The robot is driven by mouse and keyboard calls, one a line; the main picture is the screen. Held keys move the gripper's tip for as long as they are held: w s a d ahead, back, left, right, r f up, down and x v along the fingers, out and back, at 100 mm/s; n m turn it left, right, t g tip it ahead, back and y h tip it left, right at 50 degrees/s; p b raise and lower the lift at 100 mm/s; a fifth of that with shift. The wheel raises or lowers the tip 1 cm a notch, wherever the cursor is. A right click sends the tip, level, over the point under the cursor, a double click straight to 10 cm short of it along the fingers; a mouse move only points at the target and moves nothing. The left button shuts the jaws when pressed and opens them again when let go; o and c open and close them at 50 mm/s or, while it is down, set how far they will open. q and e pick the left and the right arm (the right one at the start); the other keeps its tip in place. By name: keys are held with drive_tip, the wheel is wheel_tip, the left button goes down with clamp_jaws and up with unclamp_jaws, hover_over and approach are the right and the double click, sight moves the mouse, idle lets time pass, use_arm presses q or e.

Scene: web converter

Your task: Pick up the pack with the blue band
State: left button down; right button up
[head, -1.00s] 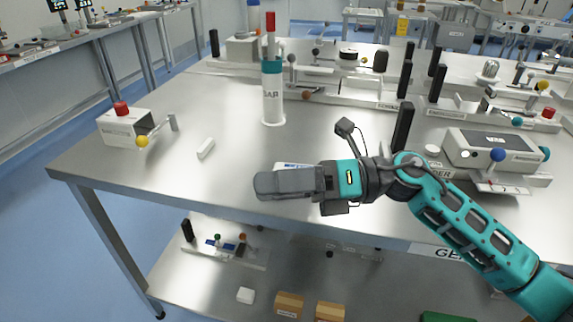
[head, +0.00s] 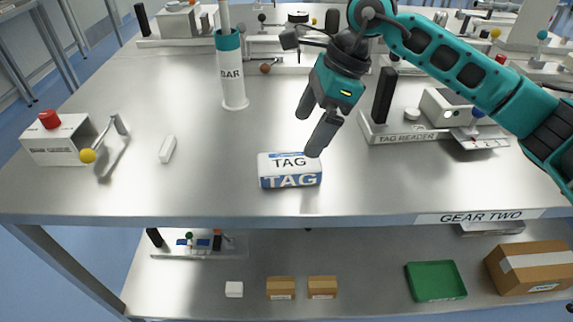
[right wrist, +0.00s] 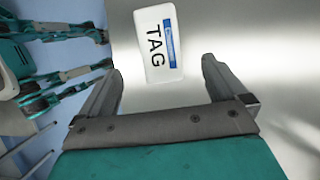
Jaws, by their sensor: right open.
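The pack with the blue band (head: 290,170) is a small white box marked TAG, lying near the front edge of the steel table. In the right wrist view the pack (right wrist: 153,45) lies beyond the fingertips, roughly between their lines, with its blue strip on the right. My right gripper (head: 309,130) is open and empty. It hangs above the table, pointing down, just behind and above the pack, apart from it in the right wrist view (right wrist: 162,75). One finger overlaps the pack's right end in the head view. My left gripper is not in view.
A white bar (head: 168,149) and a box with a red button and yellow-knobbed lever (head: 60,142) stand left. A white cylinder with a teal top (head: 231,75) stands behind. The tag reader (head: 400,133) is to the right. A lower shelf (head: 370,290) holds boxes and a green tray.

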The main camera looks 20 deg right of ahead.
sight(290, 161)
drive_tip(key=x, duration=0.9)
drive_tip(key=shift+a+f, duration=0.15)
drive_tip(key=shift+f, duration=0.1)
drive_tip(key=c, duration=1.2)
drive_tip(key=shift+o, duration=0.2)
drive_tip(key=shift+r, duration=0.1)
